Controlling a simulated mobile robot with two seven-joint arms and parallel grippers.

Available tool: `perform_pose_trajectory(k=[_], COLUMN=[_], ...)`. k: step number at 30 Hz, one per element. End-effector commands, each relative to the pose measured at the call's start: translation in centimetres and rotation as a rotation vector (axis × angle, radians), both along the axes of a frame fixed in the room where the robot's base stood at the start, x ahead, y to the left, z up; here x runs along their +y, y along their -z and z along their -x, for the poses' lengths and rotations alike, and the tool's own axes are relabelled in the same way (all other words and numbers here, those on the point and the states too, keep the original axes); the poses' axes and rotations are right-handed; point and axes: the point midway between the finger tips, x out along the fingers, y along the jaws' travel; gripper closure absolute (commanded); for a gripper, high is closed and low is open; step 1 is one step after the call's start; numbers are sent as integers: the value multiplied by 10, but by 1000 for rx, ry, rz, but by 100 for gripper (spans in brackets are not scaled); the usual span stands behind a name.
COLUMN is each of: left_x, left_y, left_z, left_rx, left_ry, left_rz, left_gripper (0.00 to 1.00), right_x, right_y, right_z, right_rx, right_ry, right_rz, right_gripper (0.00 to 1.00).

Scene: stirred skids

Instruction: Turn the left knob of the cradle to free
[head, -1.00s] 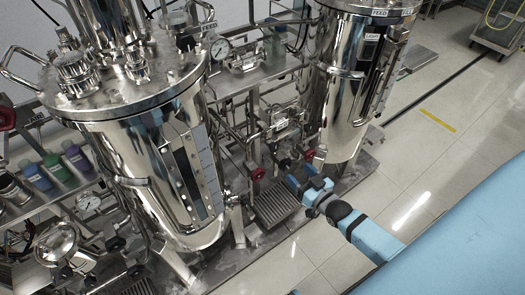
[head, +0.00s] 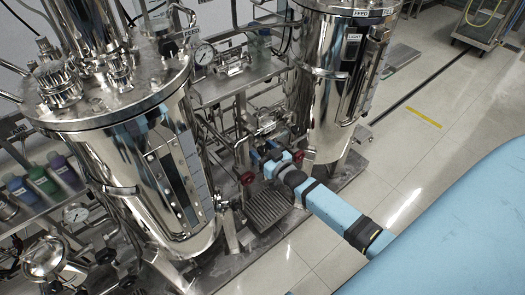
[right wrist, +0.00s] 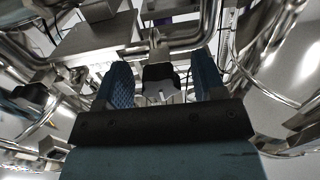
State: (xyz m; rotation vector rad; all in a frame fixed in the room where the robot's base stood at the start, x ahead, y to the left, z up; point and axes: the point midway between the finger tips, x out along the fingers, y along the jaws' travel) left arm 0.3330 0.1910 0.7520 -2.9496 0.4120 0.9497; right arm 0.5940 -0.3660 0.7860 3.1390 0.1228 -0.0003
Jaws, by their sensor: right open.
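My right gripper (head: 262,158) reaches between the two steel vessels, among the pipework. In the right wrist view its blue fingers (right wrist: 162,82) are open, one on each side of a dark, blocky part (right wrist: 160,76) with a small metal stem. I cannot tell whether this part is a knob of the cradle or whether the fingers touch it. In the head view a red knob (head: 247,178) shows just left of the gripper and another red knob (head: 299,156) just right of it. The cradle itself cannot be clearly picked out. My left gripper is not in view.
A large steel vessel (head: 130,150) stands at left and another (head: 325,90) behind at right. Pipes and a gauge (head: 204,54) crowd the gap. A ribbed metal step (head: 270,208) lies below my right arm. The tiled floor (head: 400,165) at right is clear.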

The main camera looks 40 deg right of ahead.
Motion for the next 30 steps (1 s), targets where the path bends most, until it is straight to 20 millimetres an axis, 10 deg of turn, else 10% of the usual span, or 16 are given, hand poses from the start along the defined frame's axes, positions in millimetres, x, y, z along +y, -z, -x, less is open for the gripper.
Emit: perform_pose_trajectory(k=[6, 13, 30], left_x=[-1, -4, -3], left_y=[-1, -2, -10], left_z=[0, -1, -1], left_rx=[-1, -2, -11], left_ry=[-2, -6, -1], left_rz=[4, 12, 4], left_gripper=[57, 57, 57], right_x=[0, 0, 0], right_y=[0, 0, -1], right_z=[0, 0, 0], right_rx=[0, 0, -13], right_ry=[0, 0, 0], right_rz=[0, 0, 175], right_gripper=[37, 86, 85])
